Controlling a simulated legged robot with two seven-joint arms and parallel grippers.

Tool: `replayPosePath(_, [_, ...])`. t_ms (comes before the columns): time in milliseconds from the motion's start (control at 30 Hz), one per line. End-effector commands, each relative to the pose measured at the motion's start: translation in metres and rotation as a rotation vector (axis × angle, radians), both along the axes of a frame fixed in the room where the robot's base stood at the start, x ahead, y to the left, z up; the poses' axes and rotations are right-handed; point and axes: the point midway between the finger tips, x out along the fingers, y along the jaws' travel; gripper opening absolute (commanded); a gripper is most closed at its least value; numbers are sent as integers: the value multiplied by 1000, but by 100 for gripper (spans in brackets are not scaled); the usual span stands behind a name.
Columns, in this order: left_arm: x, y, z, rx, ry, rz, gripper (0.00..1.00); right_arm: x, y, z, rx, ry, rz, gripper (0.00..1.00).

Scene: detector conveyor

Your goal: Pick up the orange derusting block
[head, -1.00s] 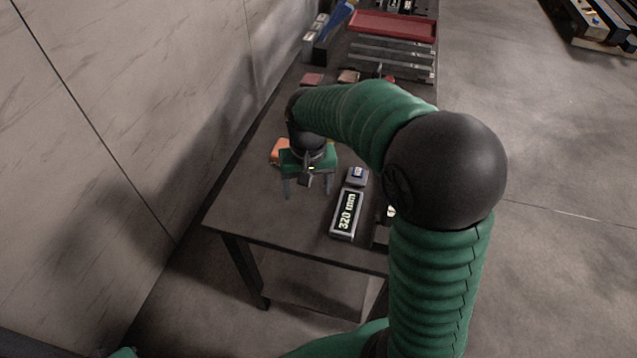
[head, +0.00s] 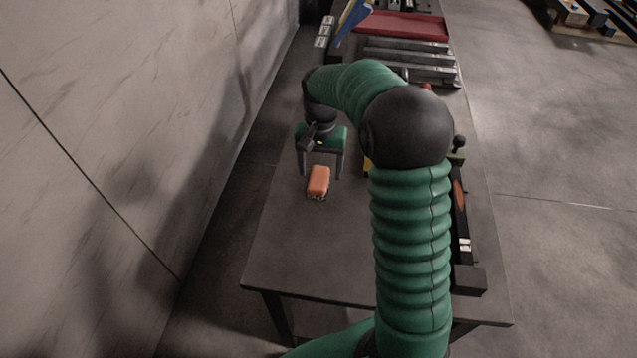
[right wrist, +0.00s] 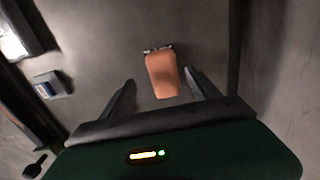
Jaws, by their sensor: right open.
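The orange derusting block (head: 318,181) lies on the dark table near its left edge in the head view. My right gripper (head: 321,175) is open, its fingers pointing down, with the block just in front of it and between the lines of its fingertips. In the right wrist view the block (right wrist: 163,76) lies between and slightly beyond the two open fingers (right wrist: 160,80), with a gap on each side. No contact with the block shows. The height of the fingertips above the table is hard to tell. My left gripper is not in view.
The table (head: 300,245) is bare in front of the block. A pale wall (head: 110,130) stands to the left. Metal bars (head: 410,60) and a red tray (head: 405,24) lie at the back. A small box (right wrist: 50,85) sits left in the wrist view. My right arm hides part of the table.

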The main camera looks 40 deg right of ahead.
Motion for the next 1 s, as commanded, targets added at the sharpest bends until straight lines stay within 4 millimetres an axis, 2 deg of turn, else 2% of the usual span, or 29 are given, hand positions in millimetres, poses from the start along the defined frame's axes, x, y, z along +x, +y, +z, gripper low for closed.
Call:
replayPosePath(200, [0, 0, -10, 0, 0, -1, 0, 8, -1, -41, 1, 3, 2, 71])
replayPosePath(467, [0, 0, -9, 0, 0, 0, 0, 7, 0, -44, -2, -1, 2, 70])
replayPosePath(1000, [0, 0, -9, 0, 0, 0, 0, 8, -1, -45, -1, 1, 2, 0])
